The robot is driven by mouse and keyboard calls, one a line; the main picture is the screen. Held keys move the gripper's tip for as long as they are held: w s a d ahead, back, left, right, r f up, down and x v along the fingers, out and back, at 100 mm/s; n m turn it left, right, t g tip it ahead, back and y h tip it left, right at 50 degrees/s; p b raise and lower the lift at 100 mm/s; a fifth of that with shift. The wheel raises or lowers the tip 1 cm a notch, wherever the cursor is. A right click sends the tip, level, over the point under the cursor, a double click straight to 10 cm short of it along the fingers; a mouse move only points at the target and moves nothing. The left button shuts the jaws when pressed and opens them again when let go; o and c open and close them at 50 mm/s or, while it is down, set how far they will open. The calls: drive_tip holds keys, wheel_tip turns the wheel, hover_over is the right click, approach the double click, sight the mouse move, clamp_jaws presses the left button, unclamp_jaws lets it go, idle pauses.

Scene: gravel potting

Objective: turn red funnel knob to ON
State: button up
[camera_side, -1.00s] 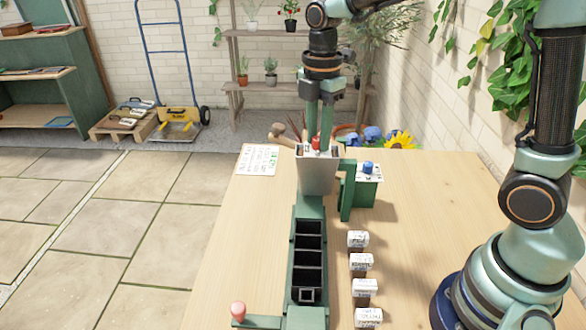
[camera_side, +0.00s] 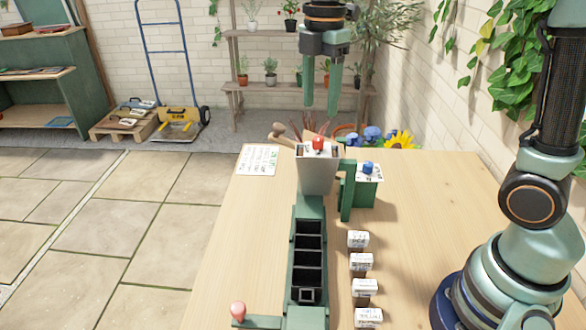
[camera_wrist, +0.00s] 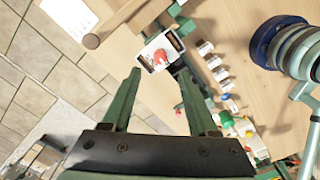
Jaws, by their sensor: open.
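The red knob (camera_side: 318,144) sits on the top panel of the pale funnel box (camera_side: 317,172), at the far end of the green frame. In the wrist view the red knob (camera_wrist: 161,56) shows ahead of and between my fingers, with dark markings on the white panel beside it. The labels are too small to read. My gripper (camera_side: 321,112) is open and empty, raised above the funnel and clear of the knob. Its two green fingers (camera_wrist: 159,90) are spread wide in the wrist view.
A blue knob (camera_side: 368,168) stands on a green stand just right of the funnel. A wooden handle (camera_side: 281,133) juts out left of it. A green tray (camera_side: 308,228) with dark compartments lies in front. Several white-labelled blocks (camera_side: 358,240) line its right side.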

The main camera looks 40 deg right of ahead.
drive_tip(key=shift+r, duration=2.25)
drive_tip(key=s+d+f+m+t, duration=0.1)
drive_tip(key=s+f+m+t, duration=0.1)
drive_tip(key=s+m, duration=0.3)
drive_tip(key=s+d+f+m+t, duration=0.2)
drive_tip(key=s+f+m, duration=0.3)
drive_tip(key=m, duration=0.8)
drive_tip(key=shift+s+f+t, duration=0.2)
drive_tip(key=shift+s+t, duration=0.05)
drive_tip(key=shift+t, duration=0.55)
